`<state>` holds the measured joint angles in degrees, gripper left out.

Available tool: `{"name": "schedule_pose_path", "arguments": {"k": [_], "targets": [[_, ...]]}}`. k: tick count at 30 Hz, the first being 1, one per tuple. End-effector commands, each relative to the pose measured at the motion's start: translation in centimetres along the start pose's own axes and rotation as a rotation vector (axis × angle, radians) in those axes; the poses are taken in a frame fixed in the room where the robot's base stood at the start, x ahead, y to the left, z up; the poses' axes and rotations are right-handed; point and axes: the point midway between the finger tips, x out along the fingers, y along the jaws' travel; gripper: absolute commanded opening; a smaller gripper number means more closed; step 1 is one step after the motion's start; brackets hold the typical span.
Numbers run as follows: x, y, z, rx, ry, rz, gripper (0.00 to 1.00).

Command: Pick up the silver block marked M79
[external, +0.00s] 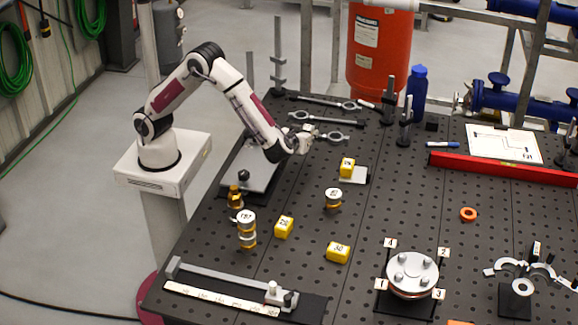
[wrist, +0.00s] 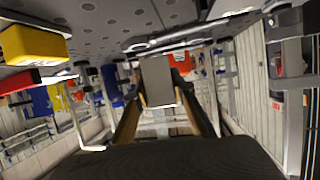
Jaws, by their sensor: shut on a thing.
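In the wrist view, my gripper (wrist: 160,105) is shut on a plain grey silver block (wrist: 157,80), which sits between the two fingers. No marking can be read on the face that shows. In the external view, my gripper (external: 303,140) is held above the back left part of the dark perforated table (external: 400,205). The block is too small there to make out clearly at the fingertips.
Stacked cylinders (external: 247,230) stand front left. Wrenches (external: 318,119) lie behind my gripper. A blue bottle (external: 417,92) stands at the back.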

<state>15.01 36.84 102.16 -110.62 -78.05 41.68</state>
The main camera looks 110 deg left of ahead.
Motion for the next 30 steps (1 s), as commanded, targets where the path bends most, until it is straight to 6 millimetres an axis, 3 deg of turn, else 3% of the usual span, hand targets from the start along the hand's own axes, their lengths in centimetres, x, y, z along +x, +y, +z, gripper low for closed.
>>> {"name": "schedule_pose_path", "arguments": {"k": [9, 30], "targets": [[-0.8, 0.0, -2.0, -0.002, 0.0, 0.0, 0.0], [-0.8, 0.1, -2.0, -0.001, 0.0, 0.001, 0.0]]}}
